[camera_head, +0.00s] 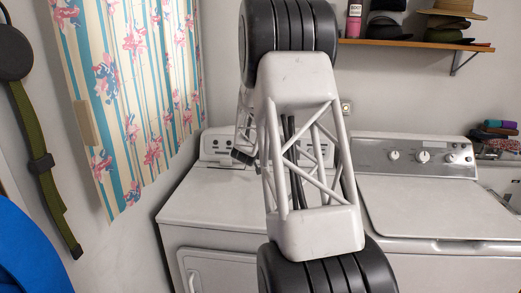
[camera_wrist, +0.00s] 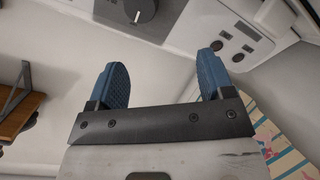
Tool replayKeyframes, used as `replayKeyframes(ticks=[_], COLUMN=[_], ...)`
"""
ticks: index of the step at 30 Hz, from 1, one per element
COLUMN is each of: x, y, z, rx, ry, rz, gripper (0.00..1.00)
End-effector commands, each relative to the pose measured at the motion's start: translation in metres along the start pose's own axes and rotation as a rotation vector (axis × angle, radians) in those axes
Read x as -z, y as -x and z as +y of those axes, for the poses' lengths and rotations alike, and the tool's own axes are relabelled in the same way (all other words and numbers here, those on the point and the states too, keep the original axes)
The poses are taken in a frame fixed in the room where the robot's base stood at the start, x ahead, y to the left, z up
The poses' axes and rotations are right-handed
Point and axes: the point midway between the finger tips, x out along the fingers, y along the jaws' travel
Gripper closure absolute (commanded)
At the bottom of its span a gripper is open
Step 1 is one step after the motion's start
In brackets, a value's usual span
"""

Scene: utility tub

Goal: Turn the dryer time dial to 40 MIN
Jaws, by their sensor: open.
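The dryer (camera_head: 220,205) is the white machine on the left in the head view, with a door on its front. The middle of its back control panel (camera_head: 215,143) is hidden behind my arm. In the wrist view a round grey dial (camera_wrist: 141,10) sits on a dark plate at the top edge, partly cut off. It appears to be the time dial; its labels and setting cannot be read. My gripper (camera_wrist: 161,70) is open and empty, its two blue fingers wide apart. The dial lies beyond the fingertips, apart from them, nearer the left finger.
A second control plate with dark buttons (camera_wrist: 236,43) is beyond the right finger. A washer (camera_head: 425,205) with several knobs stands right of the dryer. A shelf (camera_head: 415,44) with hats is on the wall above it. A striped floral curtain (camera_head: 135,90) hangs at left.

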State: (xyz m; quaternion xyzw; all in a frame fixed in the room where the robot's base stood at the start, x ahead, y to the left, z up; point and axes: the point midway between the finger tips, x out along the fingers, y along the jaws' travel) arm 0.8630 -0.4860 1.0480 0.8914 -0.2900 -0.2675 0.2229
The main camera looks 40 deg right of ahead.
Motion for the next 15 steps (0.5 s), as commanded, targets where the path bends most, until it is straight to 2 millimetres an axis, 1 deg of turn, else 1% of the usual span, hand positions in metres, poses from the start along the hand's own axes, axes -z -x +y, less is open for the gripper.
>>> replayKeyframes(ticks=[1, 3, 6, 9, 15], x=[-0.007, -0.013, -0.020, -0.024, -0.024], y=[-0.011, -0.021, -0.031, -0.036, -0.037], z=[0.004, 0.009, 0.013, 0.016, 0.016], rx=[-0.020, -0.046, -0.071, -0.083, -0.086], ry=[0.007, 0.015, 0.024, 0.027, 0.029], rz=[-0.004, -0.005, -0.008, -0.010, -0.010], gripper=[0.25, 0.25, 0.25, 0.25, 0.25])
